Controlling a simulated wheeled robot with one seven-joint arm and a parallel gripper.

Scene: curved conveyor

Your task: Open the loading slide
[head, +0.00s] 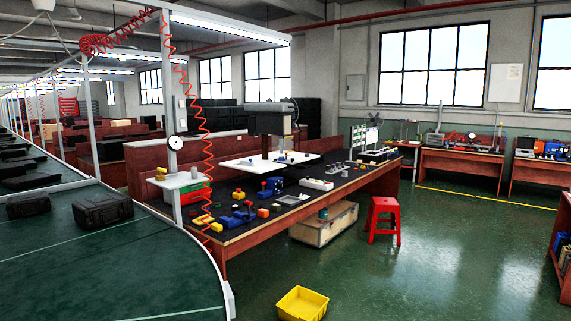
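My gripper is not in view, and no part of my arm shows clearly. I cannot tell for sure which thing is the loading slide. A machine with a dark upper body (272,122) stands on the long workbench at mid distance. A flat white plate (250,164) lies beneath it and carries small parts. No handle or opened slide is clear at this distance.
A curved green conveyor (60,255) with black cases (103,209) fills the left. The workbench (300,208) holds several coloured blocks and parts. A yellow bin (302,303), a red stool (383,218) and a wooden crate (318,230) are on the floor. The green floor at right is clear.

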